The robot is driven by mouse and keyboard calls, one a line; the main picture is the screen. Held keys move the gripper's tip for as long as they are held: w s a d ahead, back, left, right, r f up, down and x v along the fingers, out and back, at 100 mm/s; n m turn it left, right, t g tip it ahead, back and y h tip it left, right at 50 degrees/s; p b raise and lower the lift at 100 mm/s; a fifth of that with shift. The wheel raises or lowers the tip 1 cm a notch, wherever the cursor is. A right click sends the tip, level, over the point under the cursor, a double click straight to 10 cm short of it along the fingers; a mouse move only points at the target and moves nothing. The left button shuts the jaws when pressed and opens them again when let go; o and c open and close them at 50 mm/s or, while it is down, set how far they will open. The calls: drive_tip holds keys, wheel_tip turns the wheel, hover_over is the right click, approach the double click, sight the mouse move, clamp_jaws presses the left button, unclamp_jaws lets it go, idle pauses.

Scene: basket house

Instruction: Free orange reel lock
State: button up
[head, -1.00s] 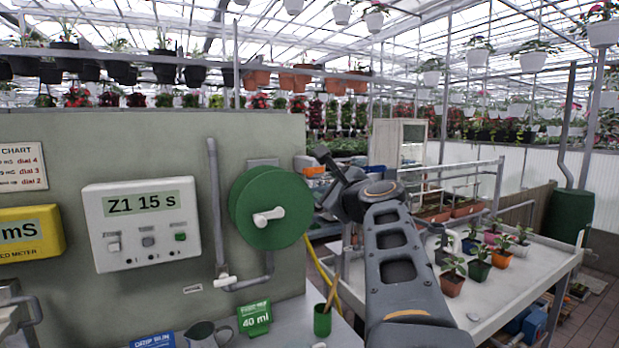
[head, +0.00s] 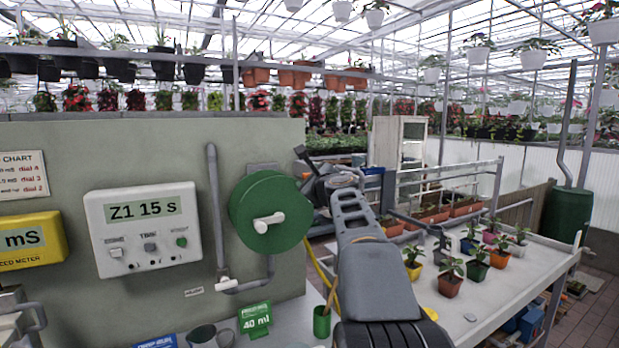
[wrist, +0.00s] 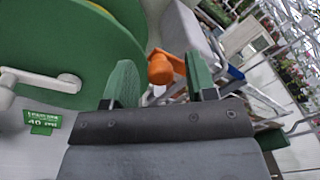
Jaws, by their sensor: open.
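The green hose reel (head: 270,212) with a white crank handle (head: 268,222) is mounted on the grey-green wall. It also fills the upper left of the wrist view (wrist: 60,40). I cannot tell how far the lock is from the fingertips.
A white timer box (head: 143,230) and a grey pipe (head: 214,200) are on the wall left of the reel. A green 40 ml sign (head: 255,320) and a green cup (head: 321,322) stand below. A bench (head: 510,275) with potted plants is to the right.

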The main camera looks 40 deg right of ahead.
drive_tip(key=shift+w, duration=0.1)
drive_tip(key=c, duration=0.9)
drive_tip(key=shift+r, duration=0.1)
drive_tip(key=shift+c, duration=0.2)
drive_tip(key=shift+r+p, duration=0.1)
drive_tip(key=shift+p, duration=0.2)
drive_tip(key=m+p, duration=0.1)
drive_tip(key=r+m+p, duration=0.1)
drive_tip(key=p, duration=0.1)
drive_tip(key=shift+d+r+m, duration=0.1)
drive_tip(key=shift+r+m, duration=0.2)
drive_tip(key=shift+m, duration=0.1)
drive_tip(key=d+r+m+y+p, duration=0.1)
drive_tip(key=d+r+m+p, duration=0.2)
drive_tip(key=m+p, duration=1)
drive_tip(key=shift+s+d+r+m+g+y, duration=0.15)
drive_tip(key=shift+s+d+m+g+y, duration=0.35)
drive_tip(key=shift+d, duration=0.55)
drive_tip(key=shift+w, duration=0.1)
